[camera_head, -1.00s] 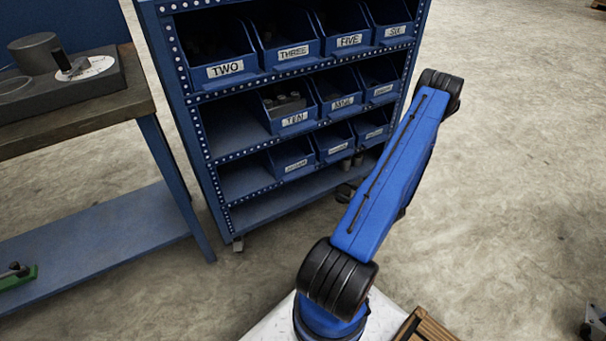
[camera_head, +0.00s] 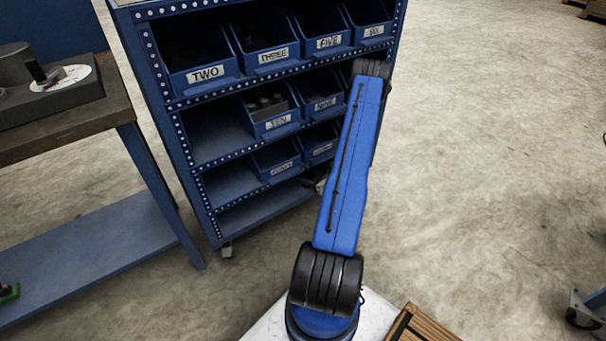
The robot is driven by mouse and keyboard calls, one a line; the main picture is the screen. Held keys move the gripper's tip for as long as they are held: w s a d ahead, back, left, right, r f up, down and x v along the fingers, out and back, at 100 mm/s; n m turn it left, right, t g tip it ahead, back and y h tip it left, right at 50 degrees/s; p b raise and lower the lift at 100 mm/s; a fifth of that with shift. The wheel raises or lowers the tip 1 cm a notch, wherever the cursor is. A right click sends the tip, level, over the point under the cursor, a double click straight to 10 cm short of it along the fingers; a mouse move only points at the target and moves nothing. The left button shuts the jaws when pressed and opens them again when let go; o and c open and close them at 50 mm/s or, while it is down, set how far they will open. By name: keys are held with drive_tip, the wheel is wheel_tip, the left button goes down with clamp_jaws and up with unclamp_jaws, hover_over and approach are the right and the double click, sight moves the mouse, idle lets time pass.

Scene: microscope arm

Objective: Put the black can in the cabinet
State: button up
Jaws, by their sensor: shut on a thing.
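The cabinet (camera_head: 186,100) is a blue open-front shelf unit with rows of labelled bins, standing upright ahead of my arm. Its middle row has an empty bay (camera_head: 210,130) at the left, beside the bin marked TEN. The row below has another empty bay (camera_head: 228,182) at the left. My gripper (camera_head: 319,185) is mostly hidden behind my blue arm; only a small dark part shows by the cabinet's lower right front. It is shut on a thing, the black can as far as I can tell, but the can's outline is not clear.
A workbench (camera_head: 60,132) with a dark block on top and a blue lower shelf (camera_head: 90,262) stands left of the cabinet. A wooden crate (camera_head: 425,325) is at the bottom near my base.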

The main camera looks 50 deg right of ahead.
sight(307, 174)
drive_tip(key=w, duration=0.2)
drive_tip(key=shift+w, duration=0.4)
drive_tip(key=shift+w+f, duration=0.15)
drive_tip(key=shift+w, duration=0.1)
drive_tip(key=shift+d+f, duration=0.15)
drive_tip(key=shift+f, duration=0.05)
drive_tip(key=o, duration=1.4)
drive_tip(key=shift+c, duration=0.2)
